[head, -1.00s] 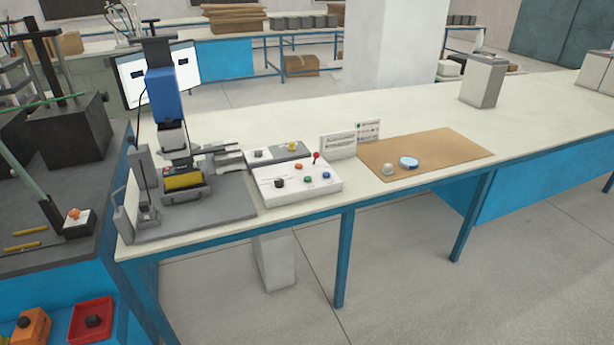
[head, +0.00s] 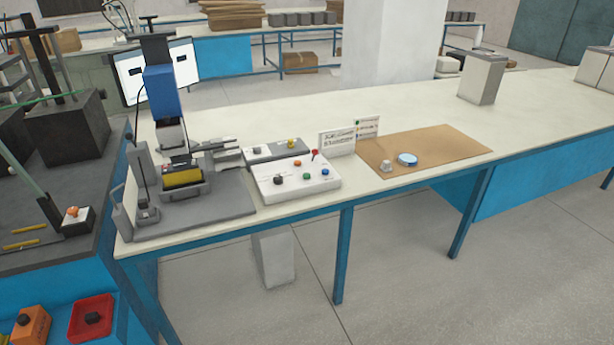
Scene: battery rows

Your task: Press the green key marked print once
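A white control box (head: 296,183) stands on the long bench. A small green key (head: 306,178) sits on its top, near the front middle. A blue key (head: 325,172) is to its right, an orange key (head: 297,163) behind it, and a black knob (head: 277,180) to its left. A red-topped lever (head: 315,154) rises at the back right of the box. The lettering by the keys is too small to read. Neither of my grippers is in view, and nothing covers the green key.
A press-like machine (head: 167,110) on a grey plate stands left of the box. A grey panel (head: 277,150) and white sign cards (head: 337,141) are behind it. A brown mat (head: 450,148) with a blue-and-white round item (head: 408,160) lies to the right. The bench beyond is mostly clear.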

